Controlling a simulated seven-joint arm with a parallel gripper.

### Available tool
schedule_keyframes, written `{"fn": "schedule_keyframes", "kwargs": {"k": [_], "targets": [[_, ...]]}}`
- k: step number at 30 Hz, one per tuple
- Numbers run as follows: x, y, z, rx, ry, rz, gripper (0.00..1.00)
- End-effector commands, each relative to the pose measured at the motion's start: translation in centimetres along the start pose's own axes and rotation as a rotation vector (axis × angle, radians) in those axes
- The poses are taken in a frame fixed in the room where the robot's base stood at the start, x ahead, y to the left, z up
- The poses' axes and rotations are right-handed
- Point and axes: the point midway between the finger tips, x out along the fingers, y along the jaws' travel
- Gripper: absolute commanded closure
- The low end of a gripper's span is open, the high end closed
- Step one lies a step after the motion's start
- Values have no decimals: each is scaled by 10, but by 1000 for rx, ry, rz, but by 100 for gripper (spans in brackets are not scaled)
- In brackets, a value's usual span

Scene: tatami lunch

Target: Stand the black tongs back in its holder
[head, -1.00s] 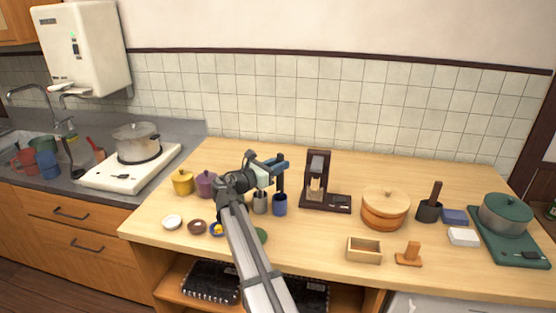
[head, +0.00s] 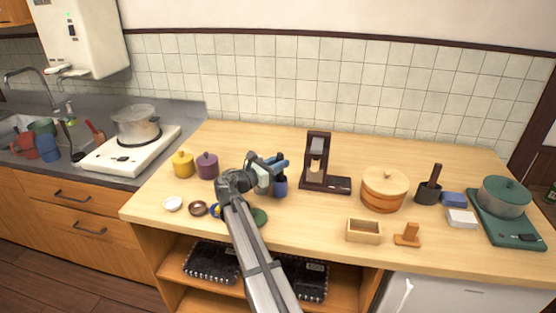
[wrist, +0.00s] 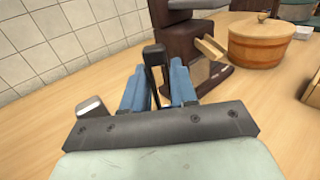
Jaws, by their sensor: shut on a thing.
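The black tongs show in the wrist view (wrist: 153,65) as a dark upright bar between the two blue fingers. My gripper (wrist: 158,84) is shut on them. In the head view my gripper (head: 277,163) is just above a dark blue cup (head: 280,189) on the wooden counter, and it hides most of the tongs. The tongs' lower part lines up with the cup's mouth, but I cannot tell how deep it is in the cup. The cup is hidden behind my gripper in the wrist view.
A dark brown stand (head: 316,165) is close on the right, with a wooden tub (head: 383,195) beyond it. Purple (head: 207,167) and yellow (head: 182,165) pots stand to the left. A grey object (wrist: 92,107) is close beside my gripper.

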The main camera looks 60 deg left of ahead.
Motion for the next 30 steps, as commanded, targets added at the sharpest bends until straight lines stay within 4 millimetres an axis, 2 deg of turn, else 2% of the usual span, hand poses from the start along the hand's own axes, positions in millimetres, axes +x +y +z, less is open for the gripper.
{"fn": "schedule_keyframes", "kwargs": {"k": [30], "targets": [[0,0,-12,1,-1,0,100]]}}
